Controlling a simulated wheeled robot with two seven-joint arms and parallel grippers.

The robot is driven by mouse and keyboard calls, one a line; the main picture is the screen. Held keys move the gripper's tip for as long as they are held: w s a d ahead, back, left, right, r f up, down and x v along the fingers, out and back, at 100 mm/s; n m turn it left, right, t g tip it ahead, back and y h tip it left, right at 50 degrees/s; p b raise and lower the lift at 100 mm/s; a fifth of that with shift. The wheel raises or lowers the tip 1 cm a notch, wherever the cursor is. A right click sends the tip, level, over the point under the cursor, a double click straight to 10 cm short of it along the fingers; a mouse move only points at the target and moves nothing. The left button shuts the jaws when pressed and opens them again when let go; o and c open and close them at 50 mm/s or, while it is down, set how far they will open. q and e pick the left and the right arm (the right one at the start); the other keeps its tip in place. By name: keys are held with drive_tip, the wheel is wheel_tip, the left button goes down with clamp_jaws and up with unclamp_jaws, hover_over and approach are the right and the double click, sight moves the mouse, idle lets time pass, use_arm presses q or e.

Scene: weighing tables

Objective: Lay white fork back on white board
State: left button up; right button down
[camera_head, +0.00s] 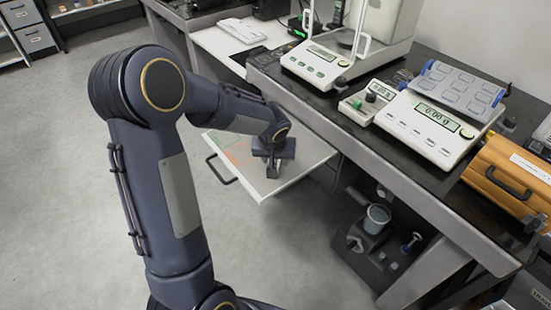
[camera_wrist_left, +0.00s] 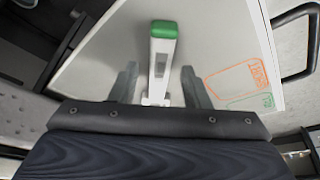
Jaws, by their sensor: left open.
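A white piece with a green end (camera_wrist_left: 163,50), which looks like the white fork, lies on or just above the white board in the left wrist view; I cannot tell which. The white board (camera_head: 305,158) is a pulled-out panel with orange and green outlines; it also fills much of the left wrist view (camera_wrist_left: 225,45). My left gripper (camera_head: 272,172) points down over the board. In the left wrist view its open fingers (camera_wrist_left: 160,75) stand on either side of the white piece, with gaps showing. In the head view the gripper hides the piece. My right gripper is not in view.
A dark table with scales (camera_head: 432,125) and a small device (camera_head: 365,107) stands right of the board. A black handle (camera_head: 220,170) is on the board's front edge. An orange case (camera_head: 510,175) is at the far right. Open floor lies left of the board.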

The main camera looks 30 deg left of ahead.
use_arm(q)
drive_tip(key=p+v, duration=0.2)
drive_tip(key=v, duration=0.8)
drive_tip(key=s+d+r+m+h, duration=0.1)
drive_tip(key=s+d, duration=0.1)
drive_tip(key=s, duration=0.5)
drive_tip(key=s+d+r+m+t+h, duration=0.1)
drive_tip(key=s+d+r+h, duration=0.1)
drive_tip(key=s, duration=0.6)
drive_tip(key=s+d+r+m+h, duration=0.1)
drive_tip(key=s+d+h, duration=0.1)
drive_tip(key=s+d, duration=0.2)
drive_tip(key=s, duration=0.3)
drive_tip(key=shift+s+d+r+t, duration=0.15)
drive_tip(key=shift+s+t, duration=0.15)
drive_tip(key=shift+t, duration=0.1)
wheel_tip(320, 180, up, 12)
drive_tip(key=p, duration=1.1)
drive_tip(key=shift+p, duration=0.35)
